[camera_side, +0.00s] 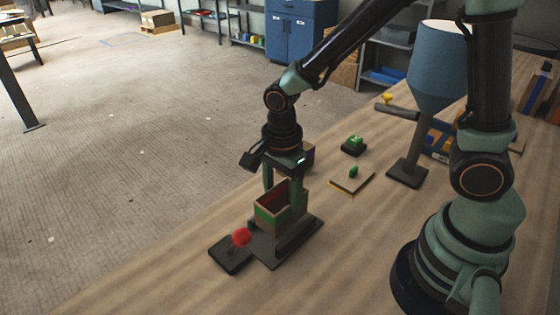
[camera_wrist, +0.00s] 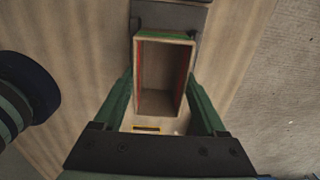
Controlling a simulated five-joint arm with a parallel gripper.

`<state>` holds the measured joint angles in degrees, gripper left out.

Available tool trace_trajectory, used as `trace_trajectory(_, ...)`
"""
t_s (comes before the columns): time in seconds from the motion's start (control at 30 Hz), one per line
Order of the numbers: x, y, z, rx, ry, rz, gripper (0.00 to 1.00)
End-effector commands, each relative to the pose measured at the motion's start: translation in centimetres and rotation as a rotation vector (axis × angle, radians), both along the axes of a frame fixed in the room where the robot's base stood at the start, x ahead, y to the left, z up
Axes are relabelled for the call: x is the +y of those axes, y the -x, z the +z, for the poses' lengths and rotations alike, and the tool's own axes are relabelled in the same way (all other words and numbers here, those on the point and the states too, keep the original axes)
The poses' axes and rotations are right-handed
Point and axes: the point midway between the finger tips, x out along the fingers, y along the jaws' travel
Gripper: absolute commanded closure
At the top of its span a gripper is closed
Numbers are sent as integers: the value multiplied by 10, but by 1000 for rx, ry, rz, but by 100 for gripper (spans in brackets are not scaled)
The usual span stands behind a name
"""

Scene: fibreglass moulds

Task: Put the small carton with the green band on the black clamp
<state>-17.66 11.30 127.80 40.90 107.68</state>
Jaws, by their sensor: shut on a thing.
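The small open-topped carton (camera_side: 268,215) has a green band and brown walls. It stands upright between the fingers of my gripper (camera_side: 284,190). In the wrist view, the green fingers of my gripper (camera_wrist: 162,88) press on both sides of the carton (camera_wrist: 165,40), and I look down into its empty inside. A black clamp (camera_side: 299,238) with a flat base lies directly under the carton. A dark plate, likely part of it (camera_wrist: 184,20), shows beyond the carton in the wrist view. I cannot tell whether the carton's underside touches the clamp.
A dark block with a red knob (camera_side: 241,237) sits close left of the clamp. Behind are a board with a green piece (camera_side: 353,172), a black block with a green top (camera_side: 353,145) and a blue-shaded lamp (camera_side: 436,66). The front of the wooden table (camera_side: 170,270) is clear.

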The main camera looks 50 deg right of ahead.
Motion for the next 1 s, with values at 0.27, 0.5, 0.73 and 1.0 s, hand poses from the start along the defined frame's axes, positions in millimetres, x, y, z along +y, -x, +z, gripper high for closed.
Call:
trace_trajectory(0.27, 0, 1, -32, 5, 2, 0, 80)
trace_trajectory(0.5, 0, 0, -39, 0, 0, 0, 80)
trace_trajectory(0.73, 0, 0, -41, 1, 0, 0, 80)
trace_trajectory(1.0, 0, 0, -42, 0, 0, 0, 0)
